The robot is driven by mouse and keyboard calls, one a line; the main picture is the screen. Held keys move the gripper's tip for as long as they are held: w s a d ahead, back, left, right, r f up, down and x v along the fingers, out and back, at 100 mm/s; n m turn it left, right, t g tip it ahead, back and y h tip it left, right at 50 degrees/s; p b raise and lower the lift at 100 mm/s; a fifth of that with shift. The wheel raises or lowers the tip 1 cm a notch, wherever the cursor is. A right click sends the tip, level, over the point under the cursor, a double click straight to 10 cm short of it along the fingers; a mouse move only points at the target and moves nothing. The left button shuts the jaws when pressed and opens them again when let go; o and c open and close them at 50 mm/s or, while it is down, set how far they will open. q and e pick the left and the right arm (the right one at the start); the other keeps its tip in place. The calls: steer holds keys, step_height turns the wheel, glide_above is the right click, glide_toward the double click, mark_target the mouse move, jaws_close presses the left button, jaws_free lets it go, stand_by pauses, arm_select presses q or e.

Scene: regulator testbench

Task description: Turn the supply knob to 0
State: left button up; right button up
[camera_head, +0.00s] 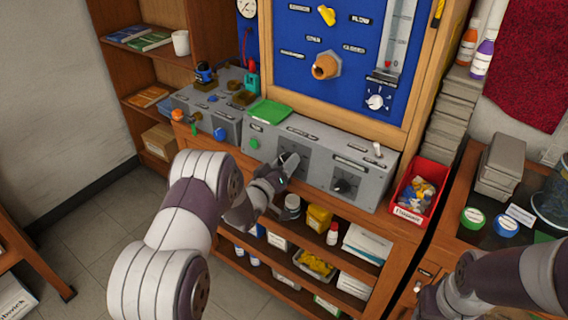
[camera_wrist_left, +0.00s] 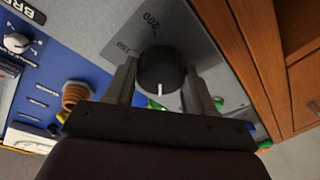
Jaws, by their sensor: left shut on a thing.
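A black round knob (camera_wrist_left: 162,70) with a white pointer mark sits on a grey plate with a printed scale. The figures 200 and 150 can be read beside it in the left wrist view. The pointer mark faces the bottom of that view, away from the 200. My left gripper (camera_wrist_left: 163,88) is shut on this knob, one finger on each side. In the head view my left gripper (camera_head: 288,165) is at the left dial plate of the grey bench box (camera_head: 262,133) and hides the knob. My right gripper (camera_head: 428,297) is low at the right, mostly hidden.
A second black knob (camera_head: 343,187) is to the right on the same box. A red bin (camera_head: 415,192) stands at the box's right end. A green tray (camera_head: 270,111) lies on top. The blue panel (camera_head: 300,60) with a valve rises behind. Shelves with bottles are below.

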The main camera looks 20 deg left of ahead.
arm_select(q)
steer(key=n+y, duration=0.1)
steer(key=n, duration=0.3)
steer(key=shift+r+p, duration=0.1)
steer(key=shift+p, duration=0.25)
steer(key=n+g+p, duration=0.1)
steer(key=n, duration=0.3)
steer(key=shift+y, duration=0.4)
steer(key=n+p, duration=0.1)
steer(key=n, duration=0.3)
steer(key=shift+g, duration=0.4)
steer(key=shift+n+g+p, duration=0.3)
steer(key=shift+n+p, duration=0.2)
steer(key=shift+n, duration=1.1)
steer(key=o, duration=1)
steer(key=shift+o, duration=0.2)
